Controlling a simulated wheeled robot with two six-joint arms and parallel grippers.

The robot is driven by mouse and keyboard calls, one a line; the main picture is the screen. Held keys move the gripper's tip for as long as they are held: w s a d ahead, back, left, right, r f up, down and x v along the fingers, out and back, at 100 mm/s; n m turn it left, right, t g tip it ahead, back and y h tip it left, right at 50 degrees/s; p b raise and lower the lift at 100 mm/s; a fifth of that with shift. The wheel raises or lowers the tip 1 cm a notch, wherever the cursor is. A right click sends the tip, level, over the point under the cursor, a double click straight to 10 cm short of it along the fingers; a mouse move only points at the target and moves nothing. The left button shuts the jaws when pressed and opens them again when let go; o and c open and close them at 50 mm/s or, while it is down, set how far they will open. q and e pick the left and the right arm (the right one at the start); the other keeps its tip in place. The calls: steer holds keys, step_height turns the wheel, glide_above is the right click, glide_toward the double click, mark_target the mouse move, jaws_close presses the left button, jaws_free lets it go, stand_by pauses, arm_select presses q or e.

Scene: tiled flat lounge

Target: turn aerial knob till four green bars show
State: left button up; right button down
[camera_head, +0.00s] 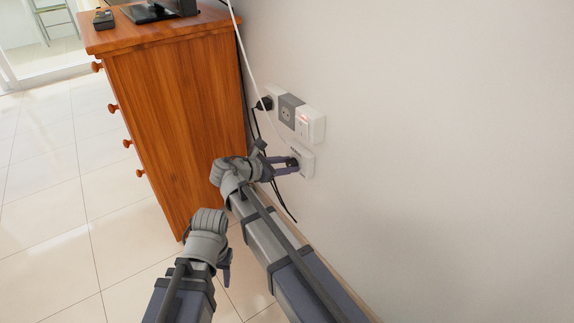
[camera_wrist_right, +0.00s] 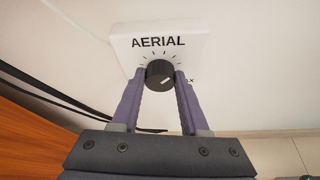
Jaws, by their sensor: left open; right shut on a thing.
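The aerial box (camera_head: 307,162) is a white plate on the wall, low beside the dresser. In the right wrist view the aerial box (camera_wrist_right: 187,42) reads AERIAL, with tick marks around a black knob (camera_wrist_right: 159,73). My right gripper (camera_head: 288,165) is shut on the knob, with one purple finger on each side; the same gripper (camera_wrist_right: 159,82) fills the lower part of the wrist view. A pale line on the knob points to the lower right. No green bars are seen. My left gripper (camera_head: 224,267) hangs lower left, open and away from the wall.
A wooden dresser (camera_head: 175,110) stands left against the wall, with a remote (camera_head: 103,20) and a black stand (camera_head: 150,11) on top. Sockets (camera_head: 287,111) and a white unit with a red light (camera_head: 311,125) sit above the aerial box. Dark cables hang beside the dresser. The tiled floor at left is clear.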

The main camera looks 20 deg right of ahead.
steer(key=shift+s, duration=0.1)
steer(key=shift+s+f+m+t+b, duration=0.15)
steer(key=shift+m+t+b, duration=0.9)
steer(key=shift+m, duration=0.85)
steer(key=shift+t, duration=0.35)
steer(key=shift+c, duration=2)
jaws_free()
